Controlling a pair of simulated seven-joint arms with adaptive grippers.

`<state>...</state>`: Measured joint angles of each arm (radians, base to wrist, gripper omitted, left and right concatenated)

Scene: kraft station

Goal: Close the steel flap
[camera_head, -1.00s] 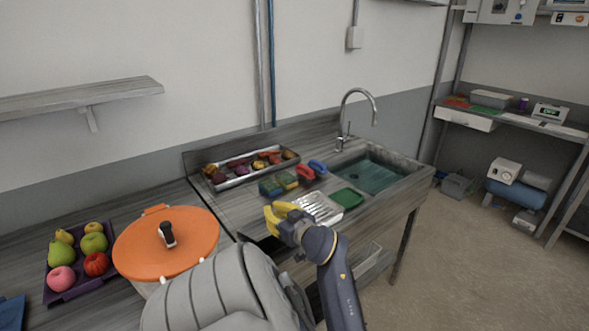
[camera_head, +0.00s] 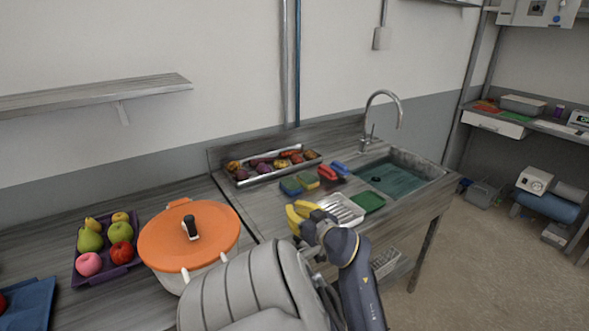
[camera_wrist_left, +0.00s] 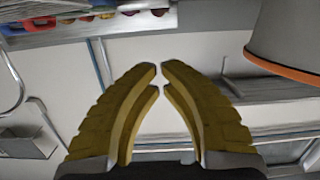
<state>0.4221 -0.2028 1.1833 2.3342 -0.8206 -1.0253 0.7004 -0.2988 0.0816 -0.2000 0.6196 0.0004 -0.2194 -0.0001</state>
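My left gripper (camera_head: 301,211) is over the front of the sink counter (camera_head: 262,218), just left of a steel rack (camera_head: 343,209). In the left wrist view its yellow fingers (camera_wrist_left: 159,73) have their tips almost together, with nothing between them. No steel flap can be made out for certain. A pale metal piece with holes (camera_head: 386,262) shows below the counter front, partly behind my left arm; I cannot tell whether it is the flap. My arm hides much of the counter's front. My right gripper is not in view.
A pot with an orange lid (camera_head: 190,236) stands left of my arm. A fruit tray (camera_head: 106,251) is at left. Open floor (camera_head: 490,270) is at right.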

